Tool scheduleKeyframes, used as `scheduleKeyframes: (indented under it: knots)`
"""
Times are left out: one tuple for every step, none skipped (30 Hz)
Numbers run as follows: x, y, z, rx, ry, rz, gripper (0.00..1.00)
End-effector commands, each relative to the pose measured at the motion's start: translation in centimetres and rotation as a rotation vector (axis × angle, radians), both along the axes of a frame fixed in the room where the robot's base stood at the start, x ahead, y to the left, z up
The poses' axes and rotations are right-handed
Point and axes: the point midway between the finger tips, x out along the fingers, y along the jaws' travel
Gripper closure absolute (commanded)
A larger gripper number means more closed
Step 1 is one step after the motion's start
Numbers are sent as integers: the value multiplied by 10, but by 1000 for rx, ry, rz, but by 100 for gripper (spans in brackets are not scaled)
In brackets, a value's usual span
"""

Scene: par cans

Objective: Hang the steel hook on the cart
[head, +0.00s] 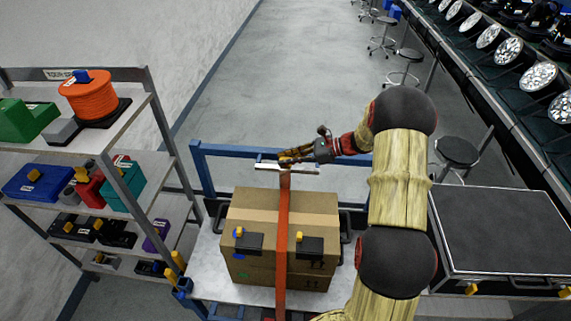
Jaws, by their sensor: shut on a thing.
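The cart (208,262) has a blue frame and a pale deck, with its far blue rail (230,151) behind the load. An orange strap (283,225) runs over the cardboard box (250,212) on the deck, from the near side toward the far rail. At the strap's far end is a pale steel piece (268,167), seemingly the hook. My gripper (287,158) reaches in from the right and is shut on this steel hook, near the far rail. The fingers partly cover it. I cannot tell whether the hook touches the rail.
A shelf rack (150,90) with an orange cable reel (90,98) and cases stands left of the cart. A black-topped case (500,232) stands at the right. Stools (403,68) and a bench with several lamps (508,50) are beyond. The floor (260,100) behind the cart is clear.

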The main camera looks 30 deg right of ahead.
Motion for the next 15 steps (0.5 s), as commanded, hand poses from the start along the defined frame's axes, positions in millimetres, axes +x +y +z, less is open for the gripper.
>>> scheduleKeyframes:
  knots:
    - [4, -2, 0, -2, -3, 0, 100]
    - [6, -4, 0, -1, -3, 1, 100]
    - [8, -5, -1, 0, -2, 1, 100]
    - [9, -6, -1, 0, -1, 0, 100]
    - [11, -7, -1, 0, -1, 0, 100]
    - [14, -9, 0, 0, -1, 0, 100]
    - [16, -10, 0, 0, -2, 1, 100]
    - [17, -11, 0, 0, -2, 1, 100]
    - [20, -13, 0, 0, -2, 1, 100]
    - [22, -14, 0, 0, -2, 1, 100]
    - [23, -16, 0, 0, -2, 1, 100]
    - [26, -17, 0, 0, -2, 0, 100]
    - [28, -18, 0, 0, -2, 1, 100]
    - [29, -19, -1, 0, -1, 0, 100]
    - [32, -21, -1, 0, -1, 0, 100]
